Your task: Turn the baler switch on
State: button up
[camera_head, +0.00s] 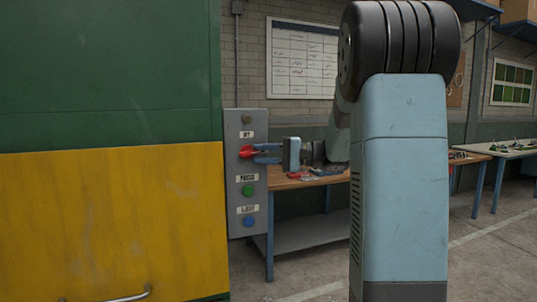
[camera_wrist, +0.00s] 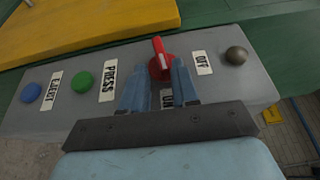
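The baler control panel (camera_head: 233,205) is a grey box on the side of the green and yellow machine; it also shows in the wrist view (camera_wrist: 40,118). The red rotary switch (camera_wrist: 159,66) has a raised handle with a pale line, pointing away from my gripper. An OFF label (camera_wrist: 203,63) is to its right; another label, partly hidden, lies between my fingers. My gripper (camera_wrist: 162,60) is open, with one blue fingertip on each side of the switch; I cannot tell whether either touches. In the head view, my gripper (camera_head: 258,154) reaches the red switch (camera_head: 246,151) from the right.
A green button (camera_wrist: 82,81) with a PRESS label and a blue button (camera_wrist: 31,92) with an EJECT label share the panel. A dark round knob (camera_wrist: 237,55) is at the other end. A workbench (camera_head: 300,181) stands behind my arm, right of the panel.

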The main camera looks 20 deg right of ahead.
jog(key=shift+o, duration=0.8)
jog(key=shift+w+a, duration=0.1)
jog(key=shift+a, duration=0.1)
jog(key=shift+d+r, duration=0.1)
jog(key=shift+d, duration=0.1)
jog(key=v, duration=1.3)
jog(key=shift+d, duration=0.3)
